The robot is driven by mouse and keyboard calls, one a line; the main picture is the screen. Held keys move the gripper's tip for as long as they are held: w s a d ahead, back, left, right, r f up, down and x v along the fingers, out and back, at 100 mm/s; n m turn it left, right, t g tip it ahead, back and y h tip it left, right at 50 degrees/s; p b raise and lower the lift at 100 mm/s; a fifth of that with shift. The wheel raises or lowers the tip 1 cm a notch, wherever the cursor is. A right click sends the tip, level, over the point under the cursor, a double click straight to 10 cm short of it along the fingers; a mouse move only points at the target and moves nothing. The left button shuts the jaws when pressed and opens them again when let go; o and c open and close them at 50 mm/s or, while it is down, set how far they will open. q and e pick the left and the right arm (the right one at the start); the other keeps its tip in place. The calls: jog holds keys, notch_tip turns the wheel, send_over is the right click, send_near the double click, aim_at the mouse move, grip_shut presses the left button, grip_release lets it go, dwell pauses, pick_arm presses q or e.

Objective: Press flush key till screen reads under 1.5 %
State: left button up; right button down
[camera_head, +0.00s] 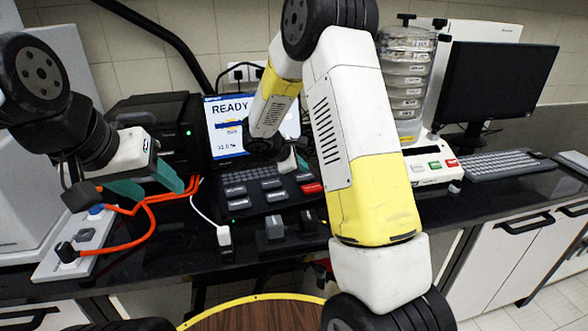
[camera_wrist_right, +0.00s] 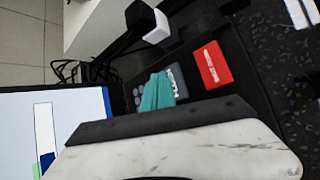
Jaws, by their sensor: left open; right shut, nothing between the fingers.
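My right gripper (camera_head: 293,161) is shut and empty over the panel's back right part. In the right wrist view its teal fingertips (camera_wrist_right: 158,92) overlap a lettered grey key (camera_wrist_right: 180,80) beside the red key (camera_wrist_right: 212,65); whether they touch is unclear. My left gripper (camera_head: 163,186) is open and empty, left of the panel.
A power strip (camera_head: 85,240) with orange cables lies at the left under my left gripper. A clear sieve stack (camera_head: 405,85) stands on a white base (camera_head: 430,172) at the right, near a dark monitor (camera_head: 497,85) and a keyboard (camera_head: 500,164). Small blocks stand at the counter's front.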

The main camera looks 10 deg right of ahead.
aim_at(302, 177)
jog(key=shift+f, duration=0.15)
dwell(0.6)
jog(key=shift+f, duration=0.3)
jog(key=shift+f, duration=0.45)
dwell(0.8)
jog(key=shift+r, duration=0.9)
jog(key=shift+r, duration=0.1)
jog(key=shift+r, duration=2.45)
